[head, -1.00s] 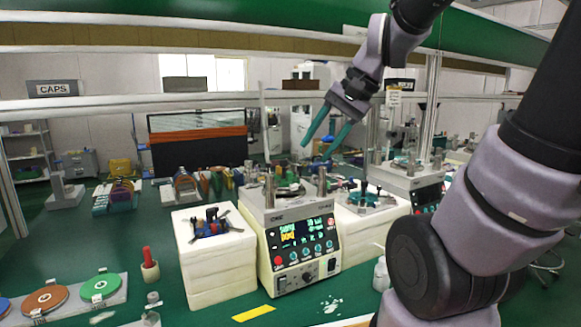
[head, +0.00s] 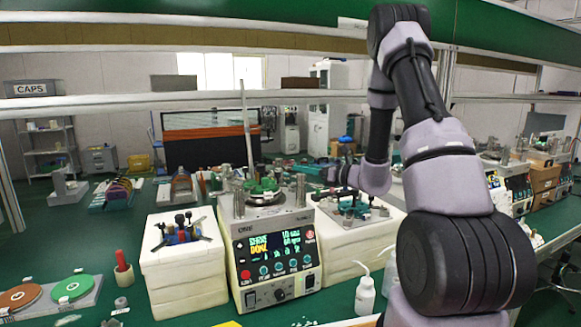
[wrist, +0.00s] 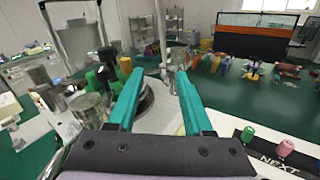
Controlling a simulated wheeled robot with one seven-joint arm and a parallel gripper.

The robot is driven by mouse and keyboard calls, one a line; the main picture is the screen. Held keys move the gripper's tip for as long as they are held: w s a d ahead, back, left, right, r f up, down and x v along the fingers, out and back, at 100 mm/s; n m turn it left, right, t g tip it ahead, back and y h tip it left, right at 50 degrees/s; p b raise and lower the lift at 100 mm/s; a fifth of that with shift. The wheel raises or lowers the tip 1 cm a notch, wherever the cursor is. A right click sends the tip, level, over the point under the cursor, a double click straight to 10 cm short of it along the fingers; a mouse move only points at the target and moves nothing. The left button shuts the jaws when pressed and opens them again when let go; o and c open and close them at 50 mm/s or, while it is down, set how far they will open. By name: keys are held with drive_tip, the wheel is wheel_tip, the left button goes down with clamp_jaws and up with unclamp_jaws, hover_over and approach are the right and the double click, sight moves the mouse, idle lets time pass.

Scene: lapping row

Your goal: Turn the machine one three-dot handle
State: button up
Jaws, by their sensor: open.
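Machine one (head: 275,240) is a white box with a lit panel, labelled ONE, on the green bench in the head view. A green handle-like part (head: 262,187) sits on its top among metal posts. In the wrist view, green parts with a black upright knob (wrist: 107,56) show left of my left finger. I cannot make out any dots, so I cannot tell which handle is the three-dot one. My gripper (wrist: 155,85) is open, its teal fingers apart with no handle held between them. In the head view it is low, right of the machine's top, its fingertips unclear.
A white block with a blue and black fixture (head: 181,236) stands left of the machine. Another white block (head: 345,245) stands to its right, under my arm. A white bottle (head: 365,295) is in front.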

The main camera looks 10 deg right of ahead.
sight(288, 167)
drive_tip(key=shift+m+t+h, duration=0.5)
drive_tip(key=shift+m+t, duration=0.1)
drive_tip(key=shift+m, duration=0.1)
drive_tip(key=w+a, duration=0.1)
drive_tip(key=w, duration=0.2)
drive_tip(key=w+a+f, duration=0.1)
drive_tip(key=w+a, duration=0.1)
drive_tip(key=w, duration=0.1)
drive_tip(key=w+a+f, duration=0.1)
drive_tip(key=w+a, duration=0.1)
drive_tip(key=w, duration=0.1)
drive_tip(key=shift+w, duration=0.25)
clamp_jaws()
idle(0.7)
